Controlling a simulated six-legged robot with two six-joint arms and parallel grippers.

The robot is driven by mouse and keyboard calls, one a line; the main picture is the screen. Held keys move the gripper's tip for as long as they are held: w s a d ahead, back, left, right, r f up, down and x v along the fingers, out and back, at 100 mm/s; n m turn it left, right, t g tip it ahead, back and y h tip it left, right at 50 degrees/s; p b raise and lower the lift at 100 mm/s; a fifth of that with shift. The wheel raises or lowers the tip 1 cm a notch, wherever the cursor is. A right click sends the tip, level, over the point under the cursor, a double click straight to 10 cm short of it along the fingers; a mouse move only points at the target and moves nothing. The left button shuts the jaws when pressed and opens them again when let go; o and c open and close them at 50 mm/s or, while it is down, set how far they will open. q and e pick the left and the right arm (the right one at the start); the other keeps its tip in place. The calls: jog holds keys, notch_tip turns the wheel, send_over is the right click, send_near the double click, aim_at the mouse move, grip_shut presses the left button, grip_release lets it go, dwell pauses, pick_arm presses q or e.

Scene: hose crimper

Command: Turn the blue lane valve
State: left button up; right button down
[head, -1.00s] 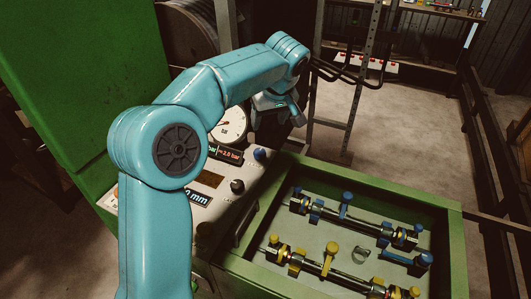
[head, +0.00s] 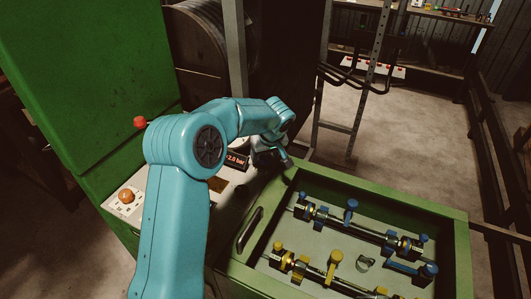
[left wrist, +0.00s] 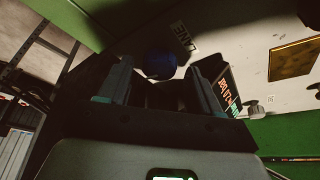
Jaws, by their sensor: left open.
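A round blue knob (left wrist: 160,66), likely the lane valve, shows in the left wrist view on the pale panel beside a small label. My left gripper (left wrist: 162,86) is open, with one finger on either side of the knob in that view. I cannot tell whether they touch it. In the head view my left gripper (head: 272,160) is over the panel's right end, beside the green tray, and the knob is hidden there. In the tray, a blue-fitted rod (head: 370,232) lies behind a yellow-fitted one (head: 312,272). My right gripper is not in view.
The green tray (head: 455,250) has raised walls and a dark handle (head: 250,229) at its left. An orange button (head: 126,196) and a lit display (head: 237,160) are on the panel. A tall green cabinet (head: 70,90) stands left. A metal ladder frame (head: 357,110) stands behind.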

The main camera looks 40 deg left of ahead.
pick_arm(q)
jog(key=shift+a+f, duration=0.1)
jog(key=shift+f, duration=0.2)
jog(key=shift+w, duration=0.1)
jog(key=c, duration=1)
jog(key=shift+c, duration=0.2)
